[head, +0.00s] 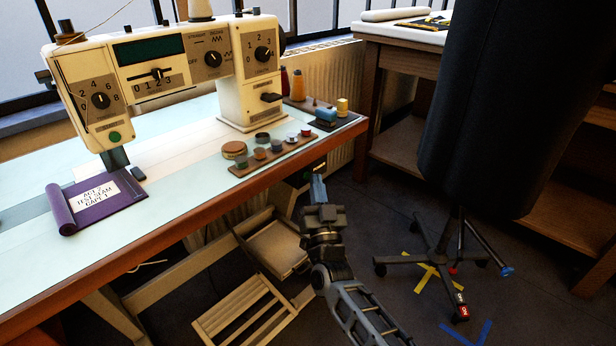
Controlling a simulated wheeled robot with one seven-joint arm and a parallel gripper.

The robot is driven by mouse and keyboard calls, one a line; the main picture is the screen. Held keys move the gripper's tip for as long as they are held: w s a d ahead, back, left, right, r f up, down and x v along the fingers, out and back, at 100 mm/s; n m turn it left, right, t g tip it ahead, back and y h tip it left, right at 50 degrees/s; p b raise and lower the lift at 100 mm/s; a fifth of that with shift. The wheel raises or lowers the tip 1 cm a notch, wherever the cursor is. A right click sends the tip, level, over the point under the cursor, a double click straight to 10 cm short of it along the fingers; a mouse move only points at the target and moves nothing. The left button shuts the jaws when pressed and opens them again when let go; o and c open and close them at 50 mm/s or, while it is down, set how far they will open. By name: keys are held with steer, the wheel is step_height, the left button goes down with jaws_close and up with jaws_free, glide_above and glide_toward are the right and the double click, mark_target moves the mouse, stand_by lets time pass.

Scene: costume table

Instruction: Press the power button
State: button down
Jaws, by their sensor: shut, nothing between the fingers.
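A cream sewing machine (150,68) stands on the table. No power marking is readable, so I cannot tell for certain which one is the power button. My gripper (318,182) is shut and empty, in front of the table's right end, apart from the machine and well to the right of the green button.
The table (60,290) holds a purple cloth (98,205) with a paper label under the needle. A wooden strip with several small pots (272,153) lies near its front right edge. A wooden chair (250,310) is below. A black dress form (505,110) stands right.

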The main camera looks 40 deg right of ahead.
steer(key=shift+w, duration=0.4)
stand_by(0.3)
steer(key=shift+s, duration=0.95)
steer(key=s+p, duration=0.1)
steer(key=s, duration=0.5)
steer(key=shift+p, duration=0.4)
steer(key=shift+d, duration=0.1)
stand_by(1.1)
